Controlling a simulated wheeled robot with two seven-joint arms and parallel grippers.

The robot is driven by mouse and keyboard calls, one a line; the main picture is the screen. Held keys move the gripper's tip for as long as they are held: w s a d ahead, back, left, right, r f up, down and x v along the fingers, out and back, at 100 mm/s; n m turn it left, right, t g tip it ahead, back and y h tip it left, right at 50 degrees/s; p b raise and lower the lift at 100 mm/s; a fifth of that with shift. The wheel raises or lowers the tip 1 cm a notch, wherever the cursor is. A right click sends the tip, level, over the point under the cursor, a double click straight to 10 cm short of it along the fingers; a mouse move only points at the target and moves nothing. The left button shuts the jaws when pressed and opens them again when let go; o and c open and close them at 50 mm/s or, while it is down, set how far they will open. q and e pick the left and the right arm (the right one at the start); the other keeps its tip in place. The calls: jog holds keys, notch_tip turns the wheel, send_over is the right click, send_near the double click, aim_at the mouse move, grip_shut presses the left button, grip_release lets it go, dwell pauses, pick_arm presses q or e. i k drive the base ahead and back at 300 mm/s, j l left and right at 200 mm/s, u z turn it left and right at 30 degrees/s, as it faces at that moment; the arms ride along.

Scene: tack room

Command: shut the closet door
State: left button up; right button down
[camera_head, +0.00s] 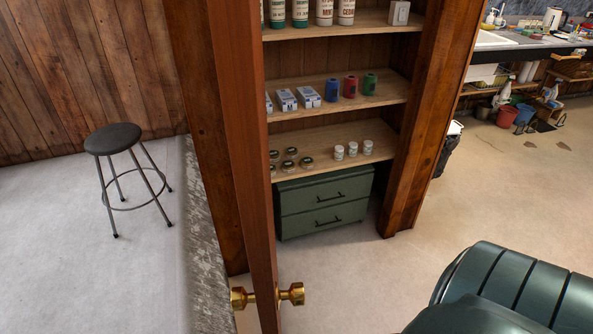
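The closet door (246,150) stands open and shows nearly edge-on as a tall brown wooden slab in the middle of the head view. Brass knobs (291,293) stick out on both sides of its edge near the bottom of the picture. The closet opening lies behind and to the right of the door, between wooden posts (424,120). Inside are wooden shelves (345,155) with bottles, small boxes, coloured rolls and jars, above a green two-drawer cabinet (325,203). Neither of my grippers is in view.
A round black stool (113,139) stands at left beyond a mottled grey partition (208,230). A workbench (525,43) is far right. Floor in front of the closet is clear.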

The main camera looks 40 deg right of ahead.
aim_at(236, 25)
jog(key=i+j+z, duration=0.1)
jog(key=j+z, duration=0.2)
jog(key=z, duration=0.2)
jog(key=i+j+z, duration=0.1)
jog(key=j+z, duration=0.25)
jog(key=z, duration=0.15)
jog(key=j+z, duration=0.35)
jog(key=z, duration=0.15)
jog(key=k+j+z, duration=0.1)
jog(key=j+z, duration=0.2)
jog(key=j, duration=0.2)
